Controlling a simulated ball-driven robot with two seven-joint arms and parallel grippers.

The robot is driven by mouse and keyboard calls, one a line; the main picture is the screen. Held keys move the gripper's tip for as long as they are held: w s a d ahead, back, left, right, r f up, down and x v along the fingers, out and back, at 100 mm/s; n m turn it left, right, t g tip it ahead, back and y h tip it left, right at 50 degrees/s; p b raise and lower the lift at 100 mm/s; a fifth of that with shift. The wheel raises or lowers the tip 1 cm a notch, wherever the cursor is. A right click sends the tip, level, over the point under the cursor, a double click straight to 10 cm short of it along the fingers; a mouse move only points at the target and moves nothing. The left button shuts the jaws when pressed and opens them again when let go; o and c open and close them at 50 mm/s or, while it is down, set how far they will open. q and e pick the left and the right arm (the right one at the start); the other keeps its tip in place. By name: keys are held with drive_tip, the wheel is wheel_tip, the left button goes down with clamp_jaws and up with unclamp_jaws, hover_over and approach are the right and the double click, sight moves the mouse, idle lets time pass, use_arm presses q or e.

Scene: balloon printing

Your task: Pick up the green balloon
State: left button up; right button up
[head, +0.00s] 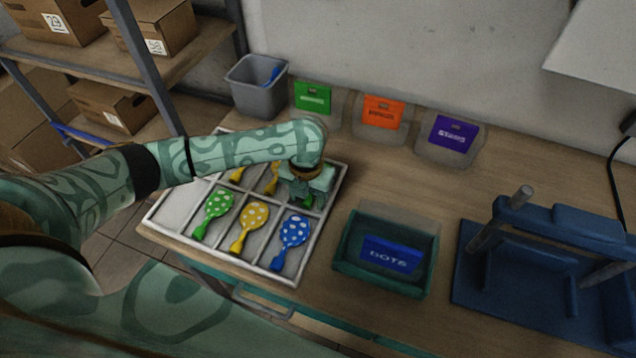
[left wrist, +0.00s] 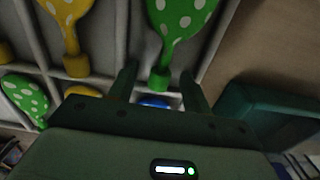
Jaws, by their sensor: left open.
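A divided white tray (head: 164,212) holds polka-dot balloons. In its front row lie a green balloon (head: 213,207), a yellow balloon (head: 254,215) and a blue balloon (head: 295,231). My left gripper (head: 308,195) is over the right compartment of the back row and points down. It mostly hides another green balloon (left wrist: 178,22) there. In the left wrist view my left gripper (left wrist: 157,73) is open, with one finger on each side of that green balloon's narrow neck. I cannot tell whether the fingers touch it. My right gripper is not in view.
A teal bin (head: 345,262) labelled DOTS stands right of the tray, with a blue stand (head: 560,275) beyond it. Three clear bins with green (head: 312,97), orange (head: 384,112) and purple (head: 453,134) labels and a grey bin (head: 257,92) line the wall.

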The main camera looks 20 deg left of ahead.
use_arm(q)
drive_tip(key=shift+r, duration=0.1)
drive_tip(key=c, duration=0.9)
drive_tip(key=shift+o, duration=0.2)
drive_tip(key=shift+r, duration=0.1)
drive_tip(key=shift+r+p, duration=0.3)
drive_tip(key=shift+r, duration=0.05)
wheel_tip(320, 180, up, 3)
drive_tip(key=shift+f+p, duration=0.15)
drive_tip(key=shift+p, duration=0.45)
drive_tip(key=s+r+p, duration=0.5)
drive_tip(key=s+r, duration=0.4)
drive_tip(key=s, duration=0.5)
drive_tip(key=shift+d+r, duration=0.2)
drive_tip(key=shift+d, duration=0.1)
